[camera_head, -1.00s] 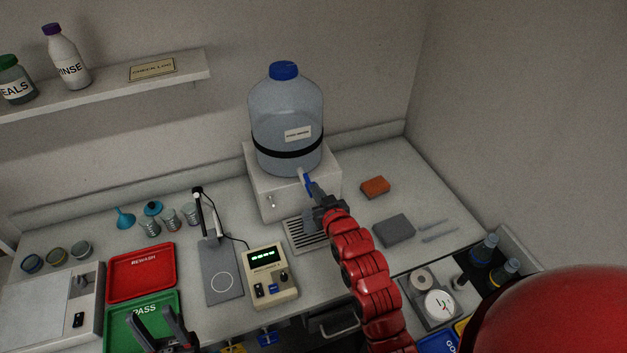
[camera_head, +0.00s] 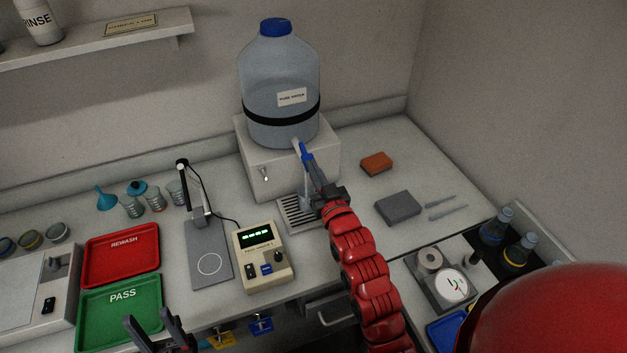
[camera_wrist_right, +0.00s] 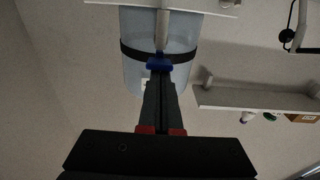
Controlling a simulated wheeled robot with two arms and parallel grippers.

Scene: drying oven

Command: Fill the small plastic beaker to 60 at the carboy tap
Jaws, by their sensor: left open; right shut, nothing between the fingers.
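The carboy (camera_head: 279,85) stands on a white block with its tap (camera_head: 297,146) and blue lever (camera_head: 306,151) at the front. My right gripper (camera_head: 311,164) is shut and empty, its fingertips at the lever. In the right wrist view the shut fingers (camera_wrist_right: 160,76) meet the blue lever (camera_wrist_right: 159,63); whether they press it is unclear. A pale translucent shape (camera_head: 304,198) shows over the drip tray (camera_head: 291,215) below the tap, partly hidden by my gripper; I cannot tell if it is the small beaker or its level. My left gripper (camera_head: 153,324) is open and empty at the front.
Several small clear cups, including one (camera_head: 132,207), stand at the back left by a blue funnel (camera_head: 105,199). Red tray (camera_head: 121,254), green tray (camera_head: 119,307) and a beige meter (camera_head: 263,262) lie in front. An orange sponge (camera_head: 376,163) and grey block (camera_head: 398,208) lie right.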

